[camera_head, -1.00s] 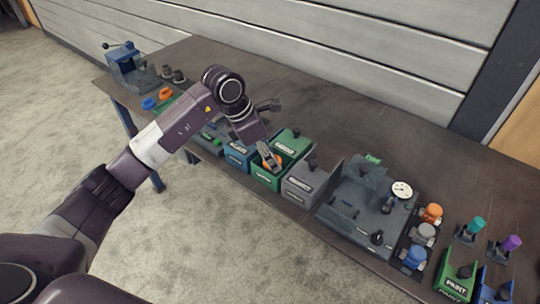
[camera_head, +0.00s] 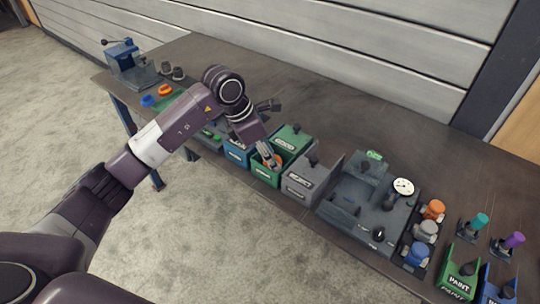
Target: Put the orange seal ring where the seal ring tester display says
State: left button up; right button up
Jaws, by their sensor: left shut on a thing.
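My left gripper (camera_head: 268,156) reaches down into the open green bin (camera_head: 266,177) near the table's front edge. It is shut on an orange ring (camera_head: 278,160), of which only a small part shows between the fingers and the bin walls. The grey tester (camera_head: 358,200) stands to the right, with a round white dial (camera_head: 403,187) and a small green lit display (camera_head: 374,155). The display's text is too small to read. My right gripper is not in view.
A grey bin (camera_head: 301,184) stands right of the green one, a blue bin (camera_head: 236,156) left. Another orange ring (camera_head: 165,90) and a blue ring (camera_head: 148,101) lie at the left end. Capped pieces and paint bins stand at right. The table's back middle is clear.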

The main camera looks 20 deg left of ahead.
pick_arm(q)
jog(key=o, duration=1)
jog(key=shift+o, duration=0.2)
jog(key=o, duration=0.4)
jog(key=shift+c, duration=0.2)
jog(key=shift+a+r+p, duration=0.15)
jog(key=shift+r+p, duration=0.85)
jog(key=shift+r, duration=0.65)
jog(key=shift+r+p, duration=1)
jog(key=shift+r, duration=0.9)
jog(key=shift+d, duration=0.25)
